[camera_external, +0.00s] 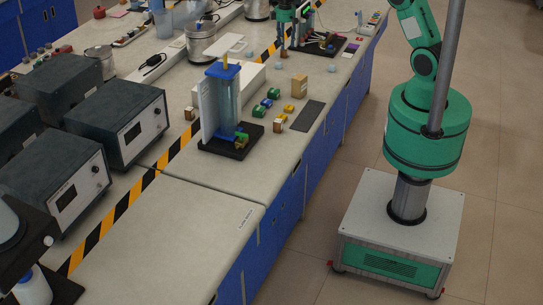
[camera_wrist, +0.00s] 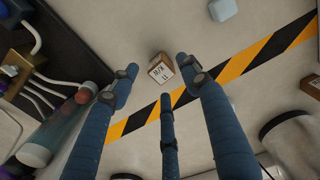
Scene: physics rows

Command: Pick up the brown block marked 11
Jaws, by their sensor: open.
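The brown block marked 11 (camera_wrist: 160,72) stands on the pale bench top in the wrist view, a white label with dark print on one face. It looks slightly turned. My gripper (camera_wrist: 159,79) is open, its blue fingers spread around the block's place in the picture, with nothing between them. I cannot tell how high the fingertips are above the block. In the external view my gripper (camera_external: 289,43) appears to hang over the far part of the bench, beside a black tray.
The black tray (camera_wrist: 70,50) with tubes and fittings lies left of the block. A pale blue lump (camera_wrist: 222,9) lies at the top. Nearer, a blue-topped apparatus (camera_external: 222,105) and several small blocks stand on the bench.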

